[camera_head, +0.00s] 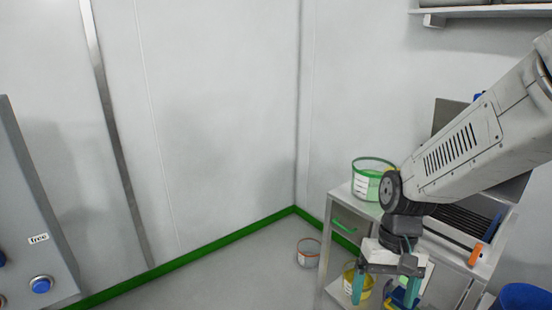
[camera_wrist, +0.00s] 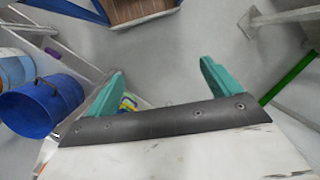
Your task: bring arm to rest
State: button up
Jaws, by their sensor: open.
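My gripper (camera_head: 381,289) hangs at the end of my arm on the right of the head view, pointing down in front of a metal trolley. Its two teal fingers are wide apart. In the wrist view my gripper (camera_wrist: 160,88) also shows open, with grey floor between the fingertips and nothing held. My arm comes in from the right edge and hides part of the trolley top and what is behind it.
The trolley (camera_head: 340,205) carries a clear green-rimmed tub (camera_head: 368,178) on top and a yellow tub (camera_head: 349,280) below. A blue drum (camera_wrist: 42,105) is at left in the wrist view.

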jog(key=s+d+r+t, duration=0.2)
jog(key=s+r, duration=0.4)
jog(key=r, duration=0.1)
jog(key=s+d+r+t+h, duration=0.1)
jog(key=s+d+r+t, duration=0.1)
jog(key=s+r, duration=0.4)
jog(key=shift+s+d+r, duration=0.15)
jog(key=shift+d+r, duration=0.6)
jog(key=shift+r, duration=0.05)
dwell(5.9)
